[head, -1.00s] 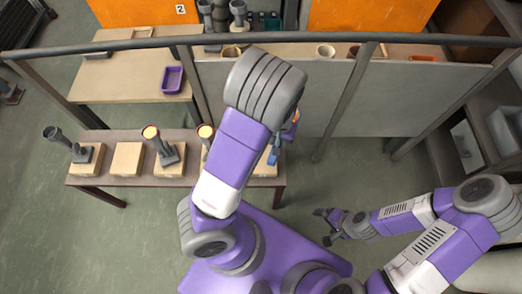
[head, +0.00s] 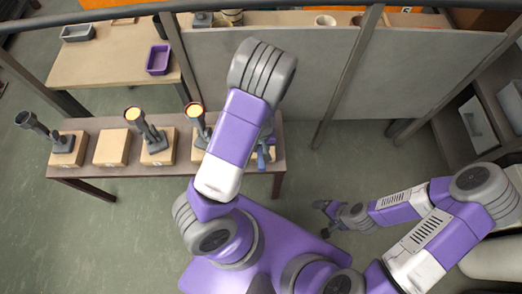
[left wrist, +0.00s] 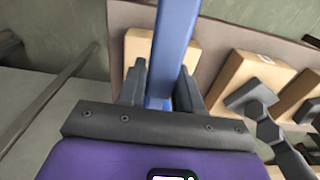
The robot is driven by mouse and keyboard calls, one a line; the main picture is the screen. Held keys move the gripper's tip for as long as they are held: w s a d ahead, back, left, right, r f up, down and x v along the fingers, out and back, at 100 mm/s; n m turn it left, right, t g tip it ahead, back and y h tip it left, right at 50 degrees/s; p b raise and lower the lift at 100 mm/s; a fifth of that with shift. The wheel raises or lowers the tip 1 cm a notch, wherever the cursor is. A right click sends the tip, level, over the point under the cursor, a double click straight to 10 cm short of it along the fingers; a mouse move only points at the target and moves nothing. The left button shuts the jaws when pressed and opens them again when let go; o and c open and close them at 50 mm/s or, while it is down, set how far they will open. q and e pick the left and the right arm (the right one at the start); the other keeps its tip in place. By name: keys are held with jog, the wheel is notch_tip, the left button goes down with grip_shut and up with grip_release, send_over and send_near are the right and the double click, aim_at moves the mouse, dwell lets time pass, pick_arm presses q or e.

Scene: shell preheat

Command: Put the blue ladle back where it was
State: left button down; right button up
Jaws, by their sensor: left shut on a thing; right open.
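My left gripper (left wrist: 160,92) is shut on the blue ladle (left wrist: 173,48), which shows in the left wrist view as a blue bar between the two dark fingers. A wooden block (left wrist: 138,47) lies behind the bar in that view; whether the ladle touches it I cannot tell. In the head view, a bit of blue ladle (head: 262,153) shows at the right end of the low bench (head: 95,174), beside my left arm, which hides most of that spot. The ladle's bowl is not clearly visible. My right gripper (head: 327,217) is open and empty, right of the bench.
The bench carries grey ladles on wooden blocks, two with glowing orange cups (head: 133,113) (head: 196,110) and one dark (head: 27,119). One block (head: 112,147) is bare. A table with a purple tray (head: 158,58) and a grey partition (head: 260,85) stand behind.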

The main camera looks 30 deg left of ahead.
pick_arm(q)
jog(key=shift+f+b, duration=0.85)
jog(key=shift+f, duration=0.7)
jog(key=shift+f, duration=0.15)
jog(key=c, duration=0.8)
grip_release()
jog(key=shift+o, duration=0.2)
jog(key=r+p, duration=0.7)
jog(key=r, duration=0.5)
jog(key=shift+s+r, duration=0.15)
jog(key=shift+s, duration=0.05)
